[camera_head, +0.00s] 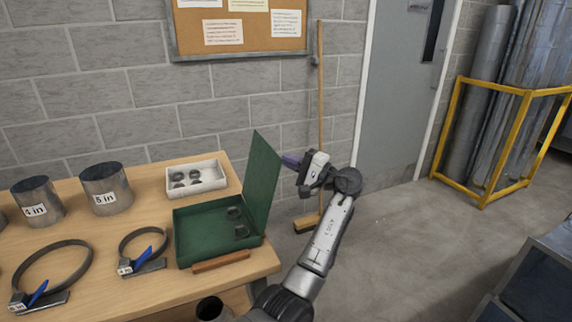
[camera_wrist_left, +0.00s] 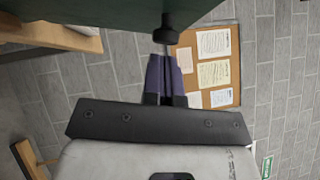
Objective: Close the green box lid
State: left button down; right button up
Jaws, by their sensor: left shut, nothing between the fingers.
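The green box (camera_head: 210,234) sits open on the wooden table near its right end, with a few dark rings inside. Its green lid (camera_head: 262,180) stands raised, roughly upright, on the box's right side. My left gripper (camera_head: 286,160) is to the right of the lid, on its outer side near the upper part. Its purple fingers (camera_wrist_left: 166,66) are together and empty. In the left wrist view, the dark green lid (camera_wrist_left: 90,12) fills the top edge, and a black knob (camera_wrist_left: 167,30) lies just beyond the fingertips. I cannot tell whether they touch. My right gripper is not seen.
A white tray (camera_head: 208,178) with dark rings stands behind the box. A brown strip (camera_head: 220,262) lies at its front. Clamps (camera_head: 142,250) and metal duct pieces (camera_head: 106,188) are to the left. A broom (camera_head: 320,110) leans on the wall behind my left gripper.

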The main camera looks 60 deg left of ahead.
pick_arm(q)
jog(key=shift+s+a+r, duration=0.2)
jog(key=shift+s, duration=0.35)
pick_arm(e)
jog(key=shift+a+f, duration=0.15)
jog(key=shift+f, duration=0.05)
